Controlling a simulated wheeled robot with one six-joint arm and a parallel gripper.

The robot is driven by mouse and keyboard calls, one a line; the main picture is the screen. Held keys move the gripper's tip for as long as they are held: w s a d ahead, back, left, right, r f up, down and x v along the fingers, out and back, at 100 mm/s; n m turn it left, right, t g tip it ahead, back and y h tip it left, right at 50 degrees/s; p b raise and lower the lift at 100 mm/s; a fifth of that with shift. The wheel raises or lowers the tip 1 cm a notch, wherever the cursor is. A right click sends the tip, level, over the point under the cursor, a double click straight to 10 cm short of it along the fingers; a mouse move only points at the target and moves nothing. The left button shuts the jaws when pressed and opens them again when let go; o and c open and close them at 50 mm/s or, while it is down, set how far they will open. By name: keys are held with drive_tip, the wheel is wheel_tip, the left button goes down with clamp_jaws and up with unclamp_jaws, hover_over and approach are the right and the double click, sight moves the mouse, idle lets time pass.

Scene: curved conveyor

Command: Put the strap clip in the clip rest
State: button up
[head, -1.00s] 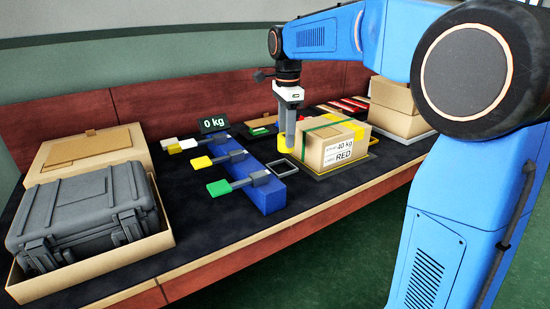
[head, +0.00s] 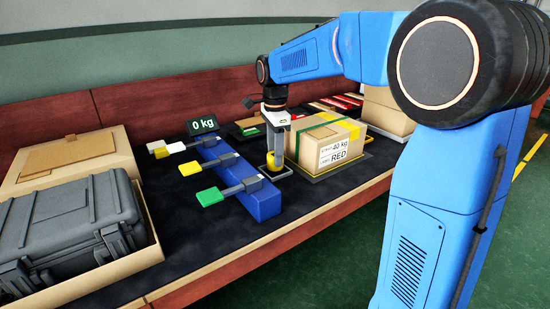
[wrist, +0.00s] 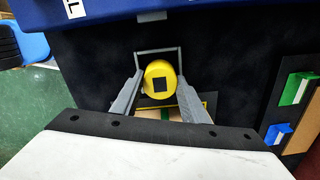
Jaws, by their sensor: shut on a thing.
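The strap clip appears to be the yellow rounded piece (head: 271,162) with a black square on top, which also shows in the wrist view (wrist: 159,75). My gripper (head: 274,156) points down and is shut on it, with a grey finger on either side in the wrist view. The clip rest appears to be the thin grey rectangular frame (head: 284,174) on the dark table, left of the strapped carton. In the wrist view its far bar (wrist: 155,51) shows just beyond the clip. The clip is low over the frame; whether it touches down is hidden.
The strapped carton (head: 325,154) stands close to my gripper's right. A grey case (head: 75,225) in an open box stands further left.

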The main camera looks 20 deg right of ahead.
drive_tip(key=shift+f, duration=0.85)
drive_tip(key=shift+f, duration=0.15)
drive_tip(key=o, duration=1.2)
wheel_tip(320, 180, up, 12)
drive_tip(key=s+d+f+n+t, duration=0.1)
drive_tip(key=s+d+n, duration=0.15)
drive_tip(key=s, duration=0.35)
drive_tip(key=s+d+f+n+t, duration=0.1)
drive_tip(key=s+n, duration=0.2)
drive_tip(key=s, duration=0.3)
drive_tip(key=s+d+f+n, duration=0.1)
drive_tip(key=s+f+n, duration=0.15)
drive_tip(key=s, duration=0.35)
drive_tip(key=s+f+n+t, duration=0.1)
drive_tip(key=s+f+n, duration=0.2)
drive_tip(key=s, duration=0.2)
drive_tip(key=s+d+f+n+t, duration=0.1)
drive_tip(key=s+f+n, duration=0.2)
drive_tip(key=s+f, duration=0.1)
drive_tip(key=s+d+f+n, duration=0.1)
drive_tip(key=s+f+n, duration=0.2)
drive_tip(key=s, duration=0.3)
drive_tip(key=shift+s+d+f+t, duration=0.25)
drive_tip(key=shift+f+t, duration=0.15)
drive_tip(key=shift+f, duration=0.1)
